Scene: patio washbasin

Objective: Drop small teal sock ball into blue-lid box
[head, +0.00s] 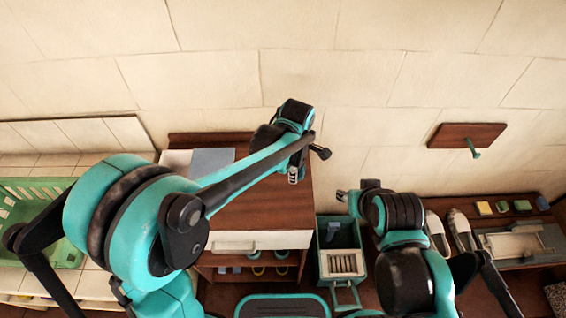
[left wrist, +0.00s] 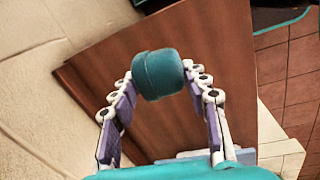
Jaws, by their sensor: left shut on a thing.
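In the left wrist view the small teal sock ball (left wrist: 158,74) is pinched between the fingertips of my left gripper (left wrist: 160,82). The brown wooden cabinet top lies below it. In the head view my left gripper (head: 294,174) is over the cabinet's back part, and the ball cannot be made out there. A flat blue-grey panel (head: 212,161), which may be the blue lid, lies beside a white surface at the cabinet top's left; whether it belongs to a box is unclear.
The wooden cabinet top (head: 262,205) is mostly clear. A green basket (head: 30,200) stands at the left. A dark teal bin (head: 326,262) stands right of the cabinet. A wooden wall shelf (head: 465,135) and a bench with several small items are at the right.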

